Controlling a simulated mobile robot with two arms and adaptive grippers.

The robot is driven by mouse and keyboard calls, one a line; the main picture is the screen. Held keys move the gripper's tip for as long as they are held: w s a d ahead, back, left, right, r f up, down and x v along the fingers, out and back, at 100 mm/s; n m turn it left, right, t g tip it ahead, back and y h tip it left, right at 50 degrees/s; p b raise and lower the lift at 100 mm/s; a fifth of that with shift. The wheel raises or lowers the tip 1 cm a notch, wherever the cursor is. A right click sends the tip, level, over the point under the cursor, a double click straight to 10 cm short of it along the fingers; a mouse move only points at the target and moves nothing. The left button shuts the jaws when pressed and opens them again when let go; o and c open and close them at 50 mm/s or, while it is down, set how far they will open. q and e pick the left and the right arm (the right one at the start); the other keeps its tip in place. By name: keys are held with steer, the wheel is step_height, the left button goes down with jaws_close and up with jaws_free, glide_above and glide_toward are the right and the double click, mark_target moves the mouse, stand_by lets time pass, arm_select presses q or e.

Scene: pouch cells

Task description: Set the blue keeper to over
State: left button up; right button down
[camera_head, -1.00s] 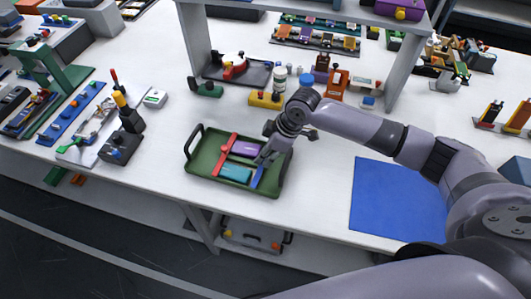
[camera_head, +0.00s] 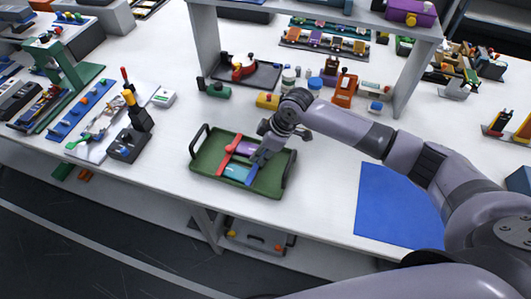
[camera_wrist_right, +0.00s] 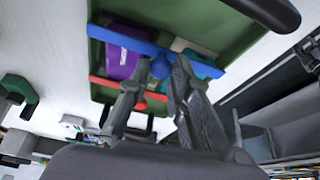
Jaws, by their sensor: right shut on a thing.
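The blue keeper (camera_head: 251,175) is a bar in the green tray (camera_head: 266,189), partly hidden by my right gripper (camera_head: 261,158). In the right wrist view the blue keeper (camera_wrist_right: 118,38) lies across the purple pouch cell (camera_wrist_right: 118,62) and the teal pouch cell (camera_wrist_right: 207,70). My right gripper (camera_wrist_right: 160,66) is shut on the keeper near its middle. In the head view, the purple cell (camera_head: 243,148) and teal cell (camera_head: 236,171) lie side by side. A red bar (camera_head: 225,158) crosses their left ends. My left gripper is not in view.
The tray has black handles (camera_head: 198,139) at its ends. A blue mat (camera_head: 395,205) lies to the right. A yellow block (camera_head: 266,101) and small containers stand behind the tray. A shelf upright (camera_head: 412,75) rises at the back right. Bare table lies left of the tray.

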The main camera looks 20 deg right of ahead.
steer(key=c, duration=1.4)
jaws_free()
steer(key=shift+d+r, duration=0.1)
steer(key=v, duration=1.2)
steer(key=shift+s, duration=0.15)
steer(key=shift+c, duration=0.3)
